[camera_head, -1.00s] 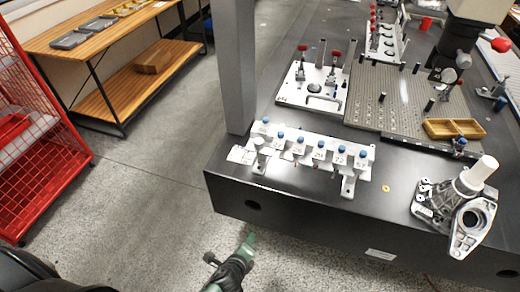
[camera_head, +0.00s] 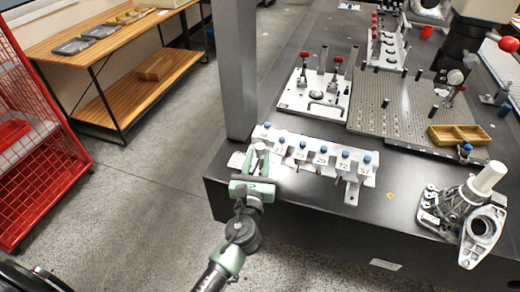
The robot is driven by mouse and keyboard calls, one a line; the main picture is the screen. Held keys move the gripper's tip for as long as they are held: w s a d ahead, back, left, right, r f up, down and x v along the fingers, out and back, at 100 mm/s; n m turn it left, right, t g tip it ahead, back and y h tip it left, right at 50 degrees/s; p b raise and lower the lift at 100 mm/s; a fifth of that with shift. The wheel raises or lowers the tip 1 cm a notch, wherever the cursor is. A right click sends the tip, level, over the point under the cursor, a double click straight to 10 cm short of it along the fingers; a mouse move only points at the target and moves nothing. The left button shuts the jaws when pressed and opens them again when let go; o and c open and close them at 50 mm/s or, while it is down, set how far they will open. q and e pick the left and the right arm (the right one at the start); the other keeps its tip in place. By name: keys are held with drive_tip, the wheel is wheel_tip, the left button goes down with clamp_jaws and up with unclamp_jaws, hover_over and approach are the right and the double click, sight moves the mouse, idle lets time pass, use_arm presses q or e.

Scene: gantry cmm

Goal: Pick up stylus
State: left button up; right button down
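A white rack (camera_head: 352,192) stands along the near left edge of the dark table. Several styli with blue tops, among them one stylus (camera_head: 281,137) near the left end, sit in its row of holders. Thin reddish tips show below some holders. My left gripper (camera_head: 256,160) is at the left end of the rack, with its two pale fingers apart. The fingers reach up beside the leftmost holder, and I cannot tell whether they touch it. Nothing shows gripped between them. My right gripper is not in view.
A grey post (camera_head: 235,70) rises close behind my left gripper. A metal casting with a white cylinder (camera_head: 484,180) stands at the table's right front. A perforated plate (camera_head: 385,115), a yellow tray (camera_head: 456,136) and a clamp fixture (camera_head: 315,95) lie behind the rack.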

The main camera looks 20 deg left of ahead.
use_arm(q)
drive_tip(key=shift+w+a, duration=0.1)
drive_tip(key=shift+w, duration=0.6)
clamp_jaws()
drive_tip(key=shift+r, duration=0.1)
